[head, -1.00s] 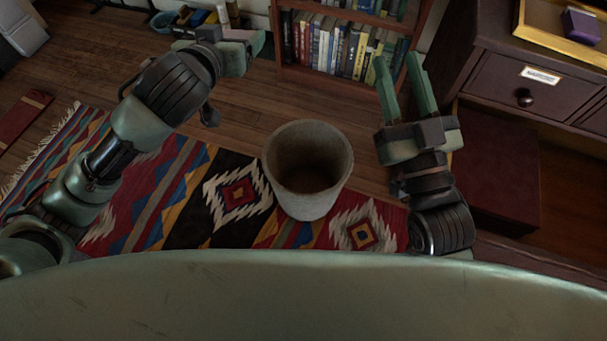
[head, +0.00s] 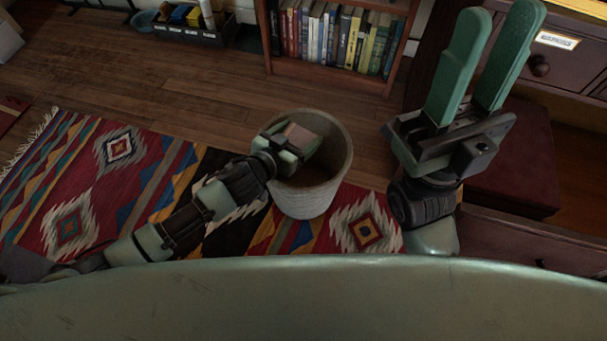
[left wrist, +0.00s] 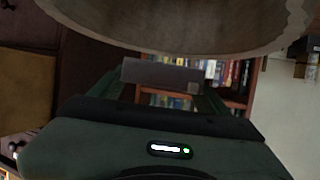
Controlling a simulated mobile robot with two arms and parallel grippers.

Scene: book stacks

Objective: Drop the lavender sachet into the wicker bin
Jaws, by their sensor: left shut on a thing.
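The wicker bin (head: 308,197) is a pale, round, open-topped bin standing on the patterned rug; its rim also shows across the top of the left wrist view (left wrist: 180,38). My left gripper (head: 302,140) is over the bin's mouth, toward its left side. It is shut on the lavender sachet (head: 297,135), a small dull, brownish-looking block in the head view and greyish purple in the left wrist view (left wrist: 155,74). How far it sits above or below the rim is hard to tell. My right gripper (head: 496,22) is open and empty, right of the bin.
A bookcase (head: 340,77) stands behind the bin. A dark drawer cabinet (head: 510,80) is at the right, with a dark red box (head: 520,165) low beside it.

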